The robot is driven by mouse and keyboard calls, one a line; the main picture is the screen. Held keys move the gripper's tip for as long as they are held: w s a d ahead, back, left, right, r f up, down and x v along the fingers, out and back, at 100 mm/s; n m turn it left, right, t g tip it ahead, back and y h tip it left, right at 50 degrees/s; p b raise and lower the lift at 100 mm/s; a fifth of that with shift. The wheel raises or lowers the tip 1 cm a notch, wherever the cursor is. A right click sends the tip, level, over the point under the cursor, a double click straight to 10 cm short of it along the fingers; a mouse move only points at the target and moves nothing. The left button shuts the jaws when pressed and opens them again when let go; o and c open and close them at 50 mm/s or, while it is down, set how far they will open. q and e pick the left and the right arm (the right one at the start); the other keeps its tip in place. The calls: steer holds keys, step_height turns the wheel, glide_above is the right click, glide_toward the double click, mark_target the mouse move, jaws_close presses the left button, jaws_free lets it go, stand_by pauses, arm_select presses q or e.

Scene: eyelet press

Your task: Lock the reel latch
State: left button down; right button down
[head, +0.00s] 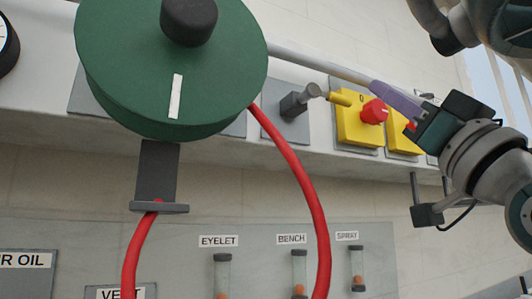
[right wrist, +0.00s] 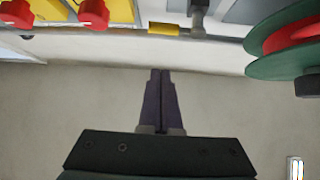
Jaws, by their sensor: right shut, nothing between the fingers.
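The hose reel (head: 165,75) is a green disc with a black hub knob and a white stripe, at the upper left of the head view. Its edge shows at the right of the right wrist view (right wrist: 262,67). What looks like the reel latch is a grey pivot (head: 294,104) with a short yellow-ended lever (head: 340,99), right of the reel. In the right wrist view the yellow end (right wrist: 163,29) points left from the pivot. My right gripper (head: 376,87) is shut and empty, its purple fingers (right wrist: 160,73) apart from the lever.
Yellow boxes with red knobs (head: 374,111) stand right of the latch. A red hose (head: 301,170) hangs from the reel. A grey rod (head: 320,64) runs from the reel toward my right fingers. Labelled tubes (head: 299,270) are on the lower panel.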

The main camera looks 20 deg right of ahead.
steer(key=shift+s, duration=0.1)
steer(key=shift+a+r, duration=0.1)
step_height(320, 180, up, 8)
steer(key=p, duration=0.8)
glide_above(331, 97)
steer(key=s+d, duration=0.2)
steer(key=d, duration=0.1)
steer(key=f, duration=0.1)
steer(key=f+p, duration=0.1)
steer(key=f, duration=0.2)
steer(key=shift+w+a+f, duration=0.25)
steer(key=shift+w+a, duration=0.05)
steer(key=shift+w, duration=0.05)
